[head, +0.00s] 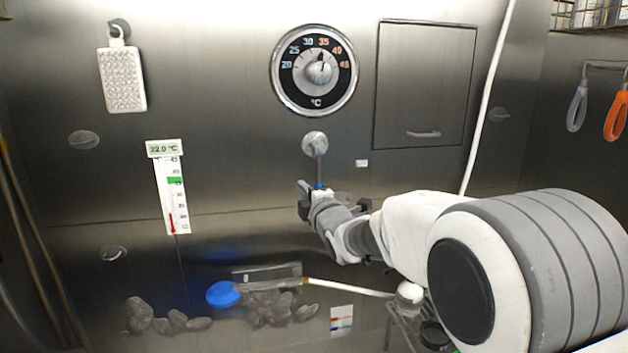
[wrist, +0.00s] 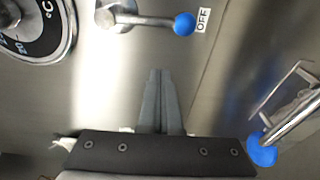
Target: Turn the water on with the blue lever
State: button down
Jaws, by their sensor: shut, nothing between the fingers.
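The water lever (head: 320,168) hangs straight down from a round metal hub (head: 314,139) on the steel wall, below the temperature dial. Its blue ball knob (wrist: 184,24) shows clearly in the wrist view, pointing at a label reading OFF (wrist: 203,20). In the head view the knob is mostly hidden by my gripper (head: 304,188). My gripper is shut and empty, with its fingertips near the wall. In the wrist view the closed fingers (wrist: 160,75) lie apart from the lever, below its rod.
The dial (head: 314,70) is above the lever, and a small label (head: 362,163) is to its right. A thermometer (head: 172,195) hangs at left. A square panel (head: 425,85) is at upper right.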

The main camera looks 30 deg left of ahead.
aim_at(318, 168)
jog(key=w+p, duration=0.1)
jog(key=w, duration=0.4)
jog(key=shift+w+a+p, duration=0.2)
jog(key=shift+w+p, duration=0.05)
jog(key=shift+p, duration=0.1)
